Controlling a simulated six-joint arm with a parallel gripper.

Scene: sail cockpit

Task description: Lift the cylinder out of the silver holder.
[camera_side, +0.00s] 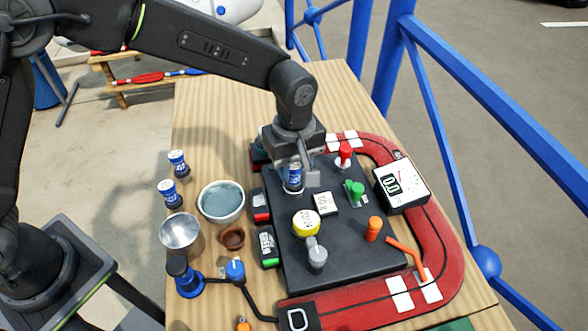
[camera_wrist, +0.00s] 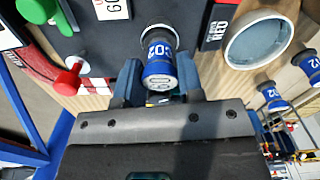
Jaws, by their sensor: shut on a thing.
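The cylinder (camera_wrist: 160,62) is a blue can with white lettering, between my gripper's two fingers in the wrist view. In the side view the cylinder (camera_side: 293,179) shows below my wrist, over the far left part of the black panel. My gripper (camera_wrist: 160,78) is shut on it; it also shows in the side view (camera_side: 302,172). A grey rim at the cylinder's far end in the wrist view looks like the silver holder (camera_wrist: 161,29). The holder is mostly hidden, and I cannot tell how deep the cylinder sits in it.
The black panel (camera_side: 350,268) carries red (camera_side: 344,152), green (camera_side: 356,190), yellow (camera_side: 306,223), grey and orange (camera_side: 373,228) parts. A meter (camera_side: 401,185) sits at right. Bowls (camera_side: 221,200) and two similar cans (camera_side: 179,162) stand left. Blue railings (camera_side: 470,110) run along the right.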

